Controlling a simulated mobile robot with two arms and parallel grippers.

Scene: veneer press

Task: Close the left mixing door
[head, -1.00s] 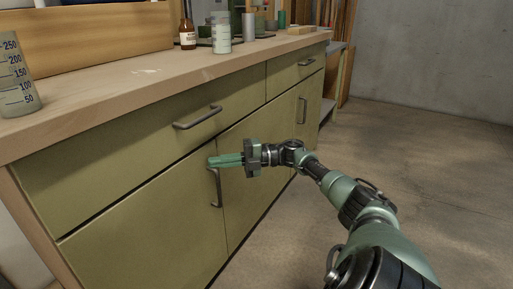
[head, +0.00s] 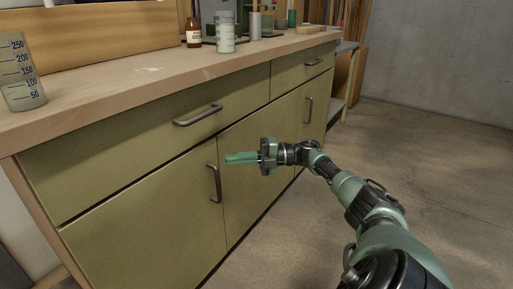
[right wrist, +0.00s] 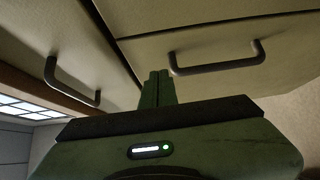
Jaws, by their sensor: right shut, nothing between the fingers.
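The left mixing door (head: 150,235) is the olive panel at the lower left of the cabinet in the head view. It looks flush with the front around it. Its dark bar handle (head: 214,183) stands upright near its right edge. My right gripper (head: 228,158) is shut and empty, its green fingers pointing left in front of the seam, just right of the handle top and apart from it. In the right wrist view, the fingers (right wrist: 158,88) point at the cabinet front between the door handle (right wrist: 218,64) and the drawer handle (right wrist: 72,85). My left gripper is not in view.
A drawer (head: 130,150) with a bar handle is above the door. The right door (head: 262,160) is beside it and looks shut. The wooden worktop (head: 120,95) carries a measuring beaker (head: 20,75), a brown bottle (head: 193,34) and jars. The concrete floor (head: 430,160) at right is clear.

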